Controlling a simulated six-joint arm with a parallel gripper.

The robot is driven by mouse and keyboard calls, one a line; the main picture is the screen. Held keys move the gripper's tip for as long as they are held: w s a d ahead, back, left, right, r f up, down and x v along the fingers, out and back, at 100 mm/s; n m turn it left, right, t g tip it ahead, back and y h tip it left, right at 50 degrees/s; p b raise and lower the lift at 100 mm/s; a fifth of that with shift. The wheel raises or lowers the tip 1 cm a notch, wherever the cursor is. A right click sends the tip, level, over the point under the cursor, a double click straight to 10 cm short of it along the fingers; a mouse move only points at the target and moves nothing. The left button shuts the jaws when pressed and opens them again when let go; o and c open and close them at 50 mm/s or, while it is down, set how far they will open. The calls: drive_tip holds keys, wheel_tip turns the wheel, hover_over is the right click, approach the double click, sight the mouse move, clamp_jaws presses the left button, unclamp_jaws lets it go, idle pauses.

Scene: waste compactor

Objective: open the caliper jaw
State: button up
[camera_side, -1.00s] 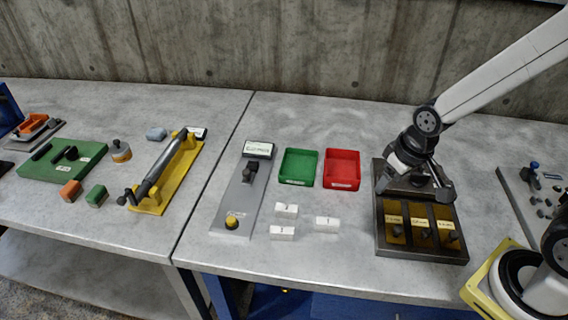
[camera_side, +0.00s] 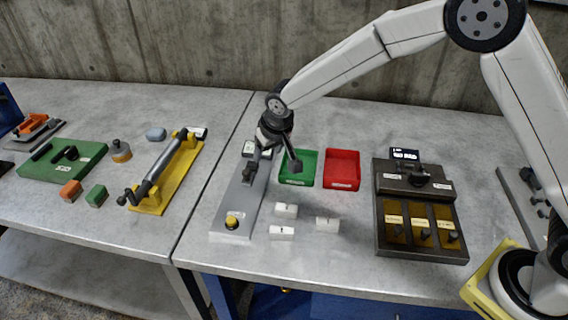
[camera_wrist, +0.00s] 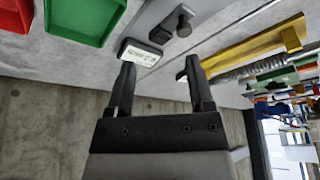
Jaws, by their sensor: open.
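The caliper is probably the long grey plate (camera_side: 241,203) left of the trays, with a yellow button (camera_side: 233,221) at its near end. It has a labelled display block (camera_side: 249,149) at its far end, partly hidden by my gripper. In the wrist view the display (camera_wrist: 141,54) and a dark knob (camera_wrist: 184,24) on the plate show ahead of the fingers. My gripper (camera_side: 273,163) is open and empty above the far end of the plate. Its fingers (camera_wrist: 160,66) are spread apart in the wrist view.
A green tray (camera_side: 310,151) and a red tray (camera_side: 343,152) stand close on the right. Several white blocks (camera_side: 327,224) lie in front. A dark compartment box (camera_side: 381,246) is farther right. A yellow fixture (camera_side: 152,207) with a grey cylinder is left.

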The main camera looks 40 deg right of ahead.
sight(247, 171)
drive_tip(key=w+a, duration=0.1)
drive_tip(key=w+a+f, duration=0.1)
drive_tip(key=a, duration=0.1)
drive_tip(key=shift+w+a+f, duration=0.1)
drive_tip(key=shift+w+a, duration=0.05)
drive_tip(key=shift+w, duration=0.2)
drive_tip(key=shift+x, duration=3.9)
drive_tip(key=shift+w, duration=0.1)
drive_tip(key=shift+c, duration=0.2)
clamp_jaws()
